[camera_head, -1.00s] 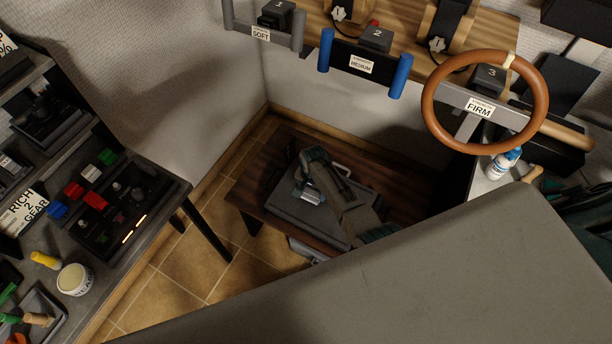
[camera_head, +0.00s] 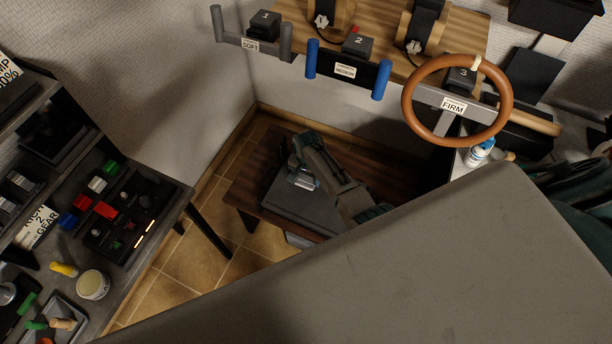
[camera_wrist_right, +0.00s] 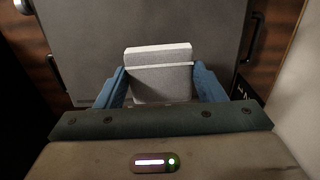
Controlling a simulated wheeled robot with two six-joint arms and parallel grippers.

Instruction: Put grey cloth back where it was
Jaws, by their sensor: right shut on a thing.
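The grey cloth (camera_wrist_right: 160,82) is a pale, folded block between the blue fingers of my right gripper (camera_wrist_right: 160,92) in the right wrist view. The gripper is shut on it. In the head view my right gripper (camera_head: 304,184) hangs above a flat dark grey case (camera_head: 287,209), with a small pale part of the cloth at its tips. The case also lies behind the cloth in the wrist view (camera_wrist_right: 90,55). I cannot tell whether the cloth touches it. My left gripper is not in view.
The case lies on a low dark wooden bench (camera_head: 247,187). A steering wheel (camera_head: 412,117), a blue-capped bottle (camera_head: 478,155) and labelled handles are beyond. At left, a dark table carries a button panel (camera_head: 135,213) and a jar (camera_head: 93,285). Tiled floor (camera_head: 195,262) between is clear.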

